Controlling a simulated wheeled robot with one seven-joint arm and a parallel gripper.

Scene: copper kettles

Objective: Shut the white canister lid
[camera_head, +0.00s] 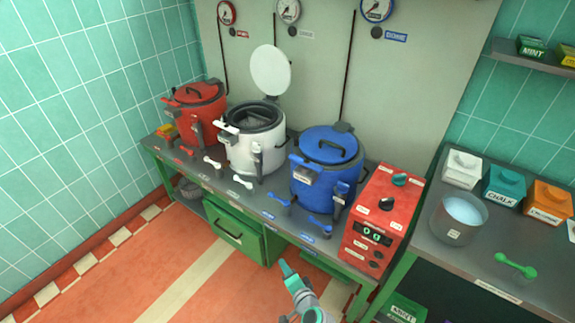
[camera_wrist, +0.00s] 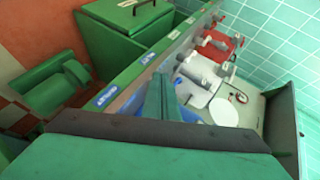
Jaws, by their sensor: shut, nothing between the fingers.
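The white canister (camera_head: 256,150) stands on the bench between a red and a blue canister. Its round white lid (camera_head: 271,70) is raised upright at the back, leaving the dark mouth (camera_head: 255,115) open. My gripper (camera_head: 284,268) is shut and empty, in front of the bench and below the blue canister, well apart from the white canister. In the wrist view my gripper's teal fingers (camera_wrist: 160,95) point toward the bench edge. The white canister (camera_wrist: 197,72) shows beyond them, with a white disc (camera_wrist: 223,110) that looks like its lid.
The red canister (camera_head: 195,110) and blue canister (camera_head: 327,170) have closed lids. A red control box (camera_head: 382,215) stands right of the blue one. The floor in front is clear.

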